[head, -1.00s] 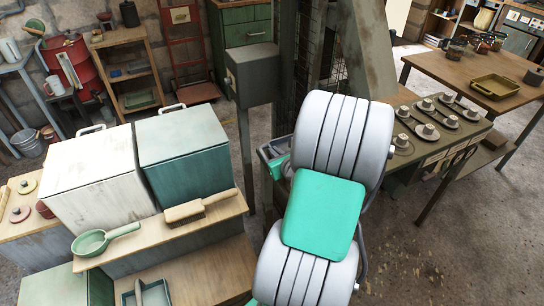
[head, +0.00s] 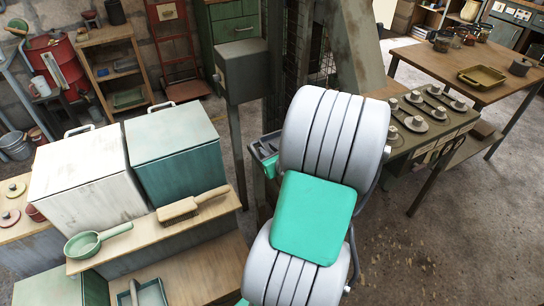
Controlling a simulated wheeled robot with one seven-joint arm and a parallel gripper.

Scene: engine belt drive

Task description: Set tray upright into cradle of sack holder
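My white and green arm fills the lower middle of the head view and hides what lies behind it. A small grey and green part (head: 266,152) shows at its upper left edge. It seems to be the end of my arm with my gripper, but the fingers cannot be made out, nor whether it holds anything. A shallow olive-yellow tray (head: 483,76) lies flat on the wooden table at the right. I cannot tell whether it is the task's tray. A red upright frame (head: 182,62) stands at the back wall. I cannot identify the sack holder or its cradle with certainty.
White and teal lidded bins (head: 175,145) stand at the left, with a brush (head: 190,205) and a green scoop (head: 95,240) on the ledge before them. A bench with round metal parts (head: 425,120) is right of my arm.

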